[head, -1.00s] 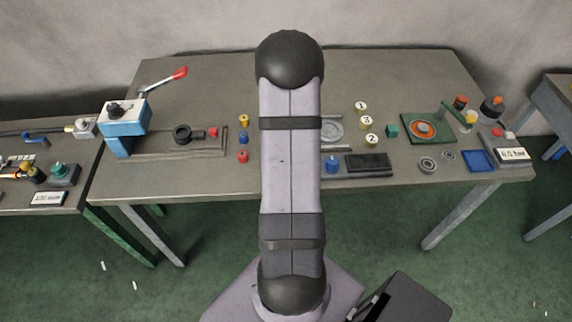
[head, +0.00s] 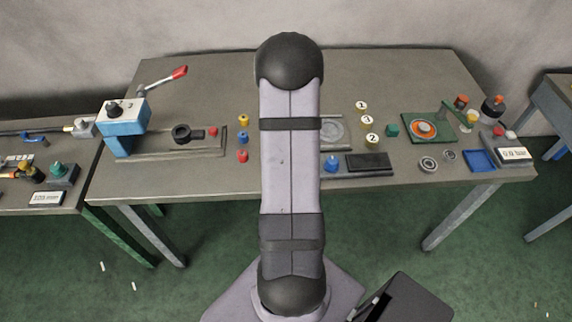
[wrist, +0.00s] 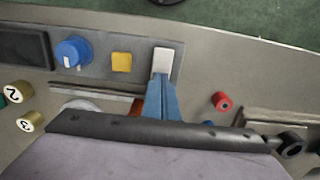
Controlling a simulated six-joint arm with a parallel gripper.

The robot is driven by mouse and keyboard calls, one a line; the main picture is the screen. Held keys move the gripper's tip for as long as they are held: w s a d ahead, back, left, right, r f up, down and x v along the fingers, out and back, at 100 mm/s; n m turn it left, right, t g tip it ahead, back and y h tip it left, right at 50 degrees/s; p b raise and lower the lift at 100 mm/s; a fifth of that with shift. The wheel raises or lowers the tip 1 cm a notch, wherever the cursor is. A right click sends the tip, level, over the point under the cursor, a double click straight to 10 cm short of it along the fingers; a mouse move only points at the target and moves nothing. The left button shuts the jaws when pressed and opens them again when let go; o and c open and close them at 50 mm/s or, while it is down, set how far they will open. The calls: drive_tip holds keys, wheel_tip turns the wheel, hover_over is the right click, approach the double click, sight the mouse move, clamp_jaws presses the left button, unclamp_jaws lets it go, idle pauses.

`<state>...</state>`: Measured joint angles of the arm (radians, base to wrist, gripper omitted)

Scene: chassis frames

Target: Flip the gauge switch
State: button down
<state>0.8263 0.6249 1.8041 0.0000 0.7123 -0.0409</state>
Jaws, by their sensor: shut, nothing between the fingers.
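My gripper (wrist: 161,80) shows in the wrist view as blue fingers held together with nothing between them. Its tips are at the near end of a white rocker-like switch (wrist: 163,58) set on a pale plate; I cannot tell whether they touch it. The switch is on a grey panel (wrist: 100,54), beside a yellow square button (wrist: 122,62) and a blue knob (wrist: 73,51). In the head view my arm hides the gripper and the switch. A box with a white display (head: 513,153), marked in bar, stands at the table's right end.
Numbered yellow cylinders (head: 367,120) stand right of my arm, near a dark pad (head: 370,163). A blue lever press (head: 124,120) stands at the left. The table's back middle is clear.

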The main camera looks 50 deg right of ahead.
wheel_tip(320, 180, up, 7)
drive_tip(key=p, duration=0.6)
idle(0.6)
drive_tip(key=shift+f, duration=0.1)
drive_tip(key=s+a+f+g+y, duration=0.2)
drive_tip(key=s+a, duration=0.7)
drive_tip(key=a, duration=0.2)
drive_tip(key=w+a+r+n+t+h, duration=0.1)
drive_tip(key=a+r+n, duration=0.3)
drive_tip(key=a, duration=0.6)
drive_tip(key=w+a+r+n+t+h, duration=0.1)
drive_tip(key=a+r+n, duration=0.3)
drive_tip(key=a, duration=0.6)
drive_tip(key=shift+a+r+n, duration=0.25)
drive_tip(key=shift+r+n, duration=0.1)
drive_tip(key=shift+n, duration=0.25)
